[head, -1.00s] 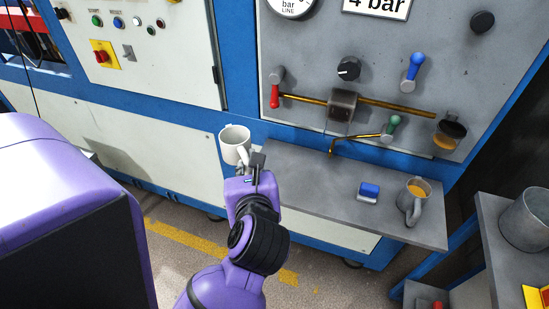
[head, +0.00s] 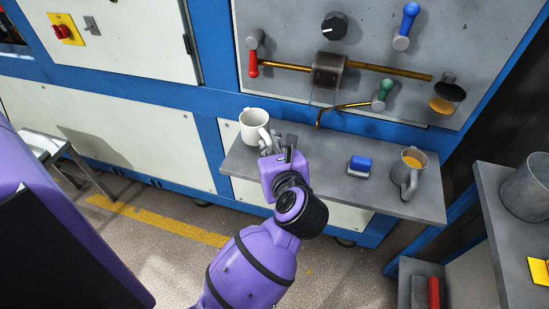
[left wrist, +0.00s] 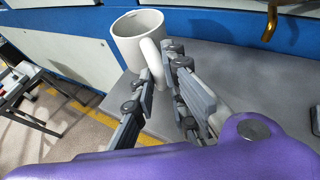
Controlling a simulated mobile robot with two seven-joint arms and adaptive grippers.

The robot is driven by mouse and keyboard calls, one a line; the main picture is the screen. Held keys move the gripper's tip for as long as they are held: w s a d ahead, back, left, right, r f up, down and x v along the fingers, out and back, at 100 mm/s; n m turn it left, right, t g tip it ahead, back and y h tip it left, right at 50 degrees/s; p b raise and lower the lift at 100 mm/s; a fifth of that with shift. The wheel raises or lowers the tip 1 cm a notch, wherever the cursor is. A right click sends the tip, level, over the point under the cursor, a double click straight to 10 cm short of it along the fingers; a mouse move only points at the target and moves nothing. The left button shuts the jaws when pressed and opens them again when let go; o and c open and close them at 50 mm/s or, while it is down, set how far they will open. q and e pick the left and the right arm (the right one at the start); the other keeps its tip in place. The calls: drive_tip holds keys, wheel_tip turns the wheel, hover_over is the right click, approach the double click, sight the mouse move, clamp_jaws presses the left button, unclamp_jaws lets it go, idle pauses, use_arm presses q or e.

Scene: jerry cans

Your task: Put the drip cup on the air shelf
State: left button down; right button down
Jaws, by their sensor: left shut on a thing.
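A white mug (head: 254,125), the likely drip cup, is held upright over the left end of the grey shelf (head: 325,180) under the panel. My left gripper (head: 275,147) is shut on the mug's handle, on its right side. In the left wrist view the mug (left wrist: 135,40) looks empty, with its handle between the fingers (left wrist: 163,72). I cannot tell whether its base touches the shelf (left wrist: 240,70). My right gripper is not in view.
A blue-topped block (head: 359,166) and a grey mug with orange liquid (head: 409,172) stand on the shelf's right half. A bent brass spout (head: 320,119) and green-knobbed lever (head: 382,95) overhang its back. The shelf's middle is clear.

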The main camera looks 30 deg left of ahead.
use_arm(q)
drive_tip(key=shift+w+d+f, duration=0.15)
drive_tip(key=shift+w+f, duration=0.25)
drive_tip(key=shift+f, duration=0.15)
wheel_tip(320, 180, down, 3)
drive_tip(key=shift+w, duration=0.1)
drive_tip(key=shift+f, duration=0.1)
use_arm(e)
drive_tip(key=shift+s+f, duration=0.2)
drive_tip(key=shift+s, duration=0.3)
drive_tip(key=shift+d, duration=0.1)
use_arm(q)
drive_tip(key=shift+f, duration=0.15)
drive_tip(key=c, duration=1.7)
unclamp_jaws()
drive_tip(key=shift+c, duration=0.2)
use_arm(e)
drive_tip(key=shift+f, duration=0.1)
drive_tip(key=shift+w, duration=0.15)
